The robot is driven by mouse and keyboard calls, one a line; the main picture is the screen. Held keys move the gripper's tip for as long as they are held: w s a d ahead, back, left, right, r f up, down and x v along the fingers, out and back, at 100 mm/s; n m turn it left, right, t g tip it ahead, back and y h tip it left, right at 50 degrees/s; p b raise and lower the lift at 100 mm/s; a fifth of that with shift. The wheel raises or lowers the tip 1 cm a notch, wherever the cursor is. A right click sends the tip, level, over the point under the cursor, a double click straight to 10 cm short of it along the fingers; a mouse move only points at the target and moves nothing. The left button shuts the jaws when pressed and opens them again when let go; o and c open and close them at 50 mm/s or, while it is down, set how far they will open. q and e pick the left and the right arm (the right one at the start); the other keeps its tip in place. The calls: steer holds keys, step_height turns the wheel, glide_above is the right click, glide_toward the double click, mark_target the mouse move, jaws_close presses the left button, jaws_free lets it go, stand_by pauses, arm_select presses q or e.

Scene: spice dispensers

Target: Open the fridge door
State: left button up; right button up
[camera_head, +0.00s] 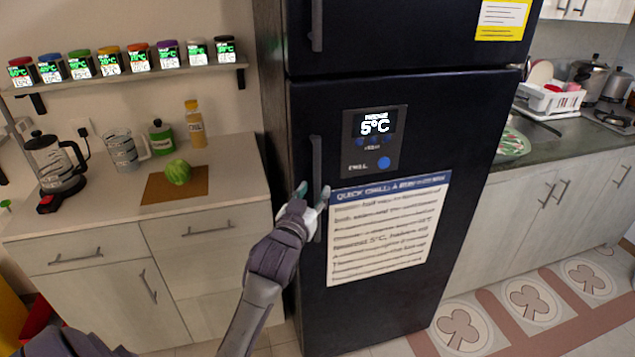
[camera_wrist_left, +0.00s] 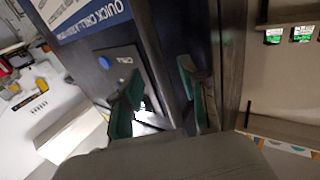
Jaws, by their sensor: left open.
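The dark fridge (camera_head: 300,270) stands in the middle of the head view, with its lower door (camera_head: 460,130) shut. The door's long vertical handle (camera_head: 316,160) is on its left side. My left gripper (camera_head: 312,193) is open at the handle's mid-height, with its green-tipped fingers appearing on either side of it. In the left wrist view, the two green fingers (camera_wrist_left: 158,92) are spread close to the dark door front. Whether they touch the handle is unclear. My right gripper is not in view.
A display panel (camera_head: 375,138) reading 5°C and a notice sheet (camera_head: 385,230) are on the door. A counter (camera_head: 100,215) with a kettle (camera_head: 55,165) and green produce (camera_head: 177,172) stands left of the fridge. Spice jars line a shelf (camera_head: 130,77) above. Patterned floor mats (camera_head: 530,300) lie at right.

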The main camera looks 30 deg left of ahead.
mark_target(316, 188)
arm_select(q)
steer(key=shift+x, duration=1.7)
jaws_close()
